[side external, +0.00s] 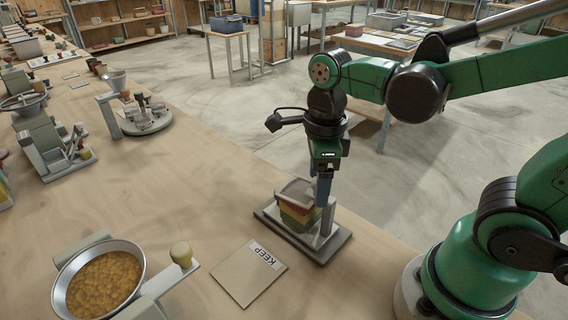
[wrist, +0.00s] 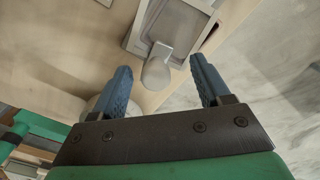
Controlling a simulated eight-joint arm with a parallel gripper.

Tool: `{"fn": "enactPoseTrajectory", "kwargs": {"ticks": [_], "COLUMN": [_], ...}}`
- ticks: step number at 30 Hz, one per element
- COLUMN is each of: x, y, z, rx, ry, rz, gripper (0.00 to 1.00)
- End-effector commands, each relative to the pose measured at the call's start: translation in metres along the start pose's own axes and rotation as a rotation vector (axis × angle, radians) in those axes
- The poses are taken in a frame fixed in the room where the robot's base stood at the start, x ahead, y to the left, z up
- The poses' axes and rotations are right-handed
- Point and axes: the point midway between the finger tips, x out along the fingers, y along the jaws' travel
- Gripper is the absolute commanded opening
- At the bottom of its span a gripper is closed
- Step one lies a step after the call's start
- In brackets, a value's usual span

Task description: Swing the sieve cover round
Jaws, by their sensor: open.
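The sieve stack (side external: 297,214), with red, yellow and green layers, stands on a grey base (side external: 305,245) near the bench's right edge. A pale grey cover (side external: 295,189) lies on its top. In the wrist view the cover shows as a grey square frame (wrist: 140,28) with a rounded tab (wrist: 157,72) pointing toward me. My gripper (side external: 322,190) points down at the right side of the stack, by a grey post (side external: 328,217). In the wrist view its blue fingers (wrist: 164,78) are apart, with the tab between them; I see no clear contact.
A flat board marked KEEP (side external: 248,272) lies left of the stack. A bowl of brown feed (side external: 104,282) with a knobbed arm (side external: 181,254) stands at the front left. A round turntable with small pots (side external: 146,116) is farther back.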

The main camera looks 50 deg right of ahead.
Motion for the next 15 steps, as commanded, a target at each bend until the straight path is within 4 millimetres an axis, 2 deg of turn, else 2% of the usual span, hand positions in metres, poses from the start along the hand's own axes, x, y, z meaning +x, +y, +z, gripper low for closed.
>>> {"fn": "enactPoseTrajectory", "kwargs": {"ticks": [9,15], "x": [-0.036,-0.052], "y": [-0.001,-0.001], "z": [-0.001,-0.001], "rx": [0.001,0.001], "ry": [0.004,0.005], "rz": [-0.002,-0.002], "gripper": [0.68,0.68]}}
